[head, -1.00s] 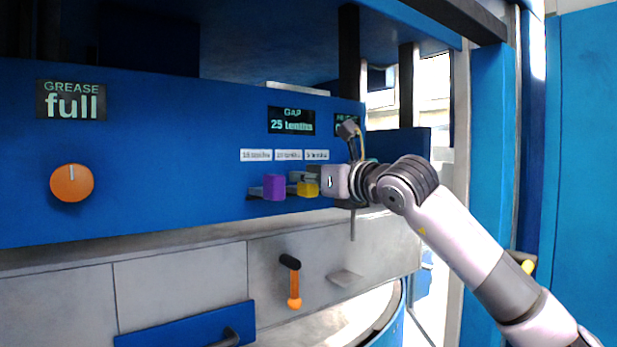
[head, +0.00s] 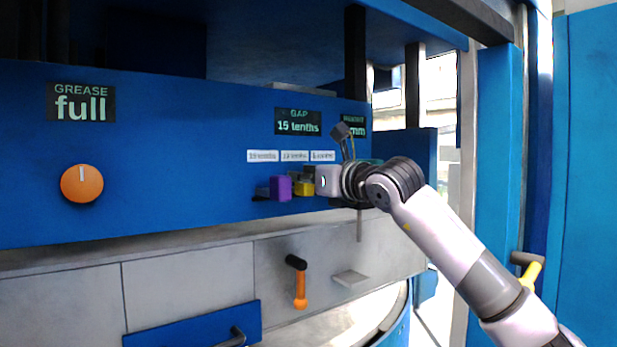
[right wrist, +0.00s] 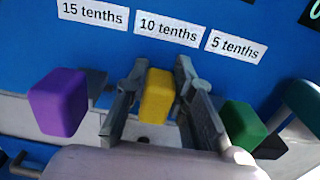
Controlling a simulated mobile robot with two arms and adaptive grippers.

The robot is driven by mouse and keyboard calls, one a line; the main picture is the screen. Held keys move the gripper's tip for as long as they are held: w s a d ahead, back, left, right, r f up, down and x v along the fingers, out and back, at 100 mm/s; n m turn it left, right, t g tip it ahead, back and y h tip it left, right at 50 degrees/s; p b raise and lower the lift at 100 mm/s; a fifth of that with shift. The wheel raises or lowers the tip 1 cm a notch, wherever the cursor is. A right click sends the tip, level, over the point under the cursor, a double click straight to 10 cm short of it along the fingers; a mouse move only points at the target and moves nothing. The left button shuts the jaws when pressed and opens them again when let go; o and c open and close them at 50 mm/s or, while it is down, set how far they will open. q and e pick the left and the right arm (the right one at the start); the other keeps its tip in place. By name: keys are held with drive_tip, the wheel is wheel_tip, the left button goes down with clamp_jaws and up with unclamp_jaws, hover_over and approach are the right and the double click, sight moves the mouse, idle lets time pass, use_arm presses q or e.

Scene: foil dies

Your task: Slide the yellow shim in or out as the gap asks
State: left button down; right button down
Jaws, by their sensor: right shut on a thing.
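The yellow shim (head: 303,188) sits in the blue panel, under the 10 tenths label (right wrist: 170,29); it also shows in the right wrist view (right wrist: 157,97). My right gripper (right wrist: 161,72) has one finger on each side of it and is shut on it. In the head view my right gripper (head: 310,182) comes from the right and partly hides the shims. The gap display (head: 298,122) reads 15 tenths. The purple shim (right wrist: 58,102) stands out to the left, the green shim (right wrist: 243,127) to the right. My left gripper is out of view.
An orange knob (head: 82,184) and a grease display (head: 81,103) reading full are at left on the panel. An orange-handled lever (head: 299,290) hangs below. The purple and green shims are close beside my right fingers.

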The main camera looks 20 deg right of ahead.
drive_tip(key=c, duration=1.8)
unclamp_jaws()
drive_tip(key=shift+r, duration=0.2)
drive_tip(key=o, duration=0.4)
drive_tip(key=shift+w+f, duration=0.15)
drive_tip(key=shift+f, duration=0.05)
drive_tip(key=shift+o, duration=0.2)
drive_tip(key=v, duration=1.2)
drive_tip(key=shift+r, duration=0.1)
